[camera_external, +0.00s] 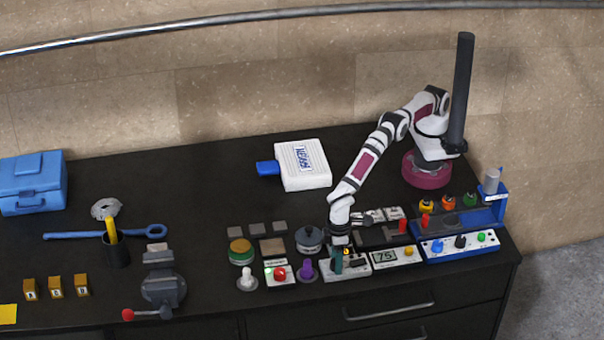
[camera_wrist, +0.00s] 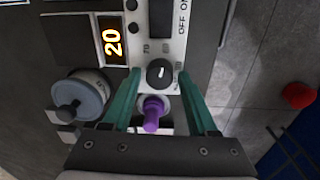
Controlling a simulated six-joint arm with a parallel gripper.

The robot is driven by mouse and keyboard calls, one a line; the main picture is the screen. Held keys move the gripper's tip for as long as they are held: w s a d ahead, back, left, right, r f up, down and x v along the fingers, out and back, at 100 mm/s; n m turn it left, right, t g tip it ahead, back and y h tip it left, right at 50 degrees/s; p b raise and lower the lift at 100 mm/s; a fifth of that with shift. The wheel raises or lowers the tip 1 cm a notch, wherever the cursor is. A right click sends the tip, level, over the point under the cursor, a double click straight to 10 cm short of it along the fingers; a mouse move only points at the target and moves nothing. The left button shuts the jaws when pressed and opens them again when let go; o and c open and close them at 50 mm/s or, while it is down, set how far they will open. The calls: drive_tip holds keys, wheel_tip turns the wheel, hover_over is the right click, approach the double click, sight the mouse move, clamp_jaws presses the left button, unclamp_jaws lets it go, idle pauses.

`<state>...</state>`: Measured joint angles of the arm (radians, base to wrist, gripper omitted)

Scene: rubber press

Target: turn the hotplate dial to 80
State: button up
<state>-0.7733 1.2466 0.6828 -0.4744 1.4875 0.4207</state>
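The hotplate dial (camera_wrist: 160,73) is a round dark knob with a pale pointer mark, set on a white panel (camera_wrist: 173,48) with printed numbers around it. I cannot read its setting surely. My gripper (camera_wrist: 160,71) is open, its teal fingers on either side of the dial, with gaps visible; I cannot tell whether they touch it. In the external view my gripper (camera_external: 337,264) points down over the white panel and hides part of it. A lit display (camera_wrist: 113,41) beside the panel reads 20 in orange.
A purple-knobbed item (camera_wrist: 152,113) stands close to the dial, between my fingers in the wrist view; it also shows in the external view (camera_external: 306,271). A grey-blue round pot (camera_wrist: 80,97) is at left. A box displaying 75 (camera_external: 385,257) stands to the right.

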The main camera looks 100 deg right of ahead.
drive_tip(key=shift+o, duration=0.6)
wheel_tip(320, 180, up, 12)
drive_tip(key=shift+a, duration=0.35)
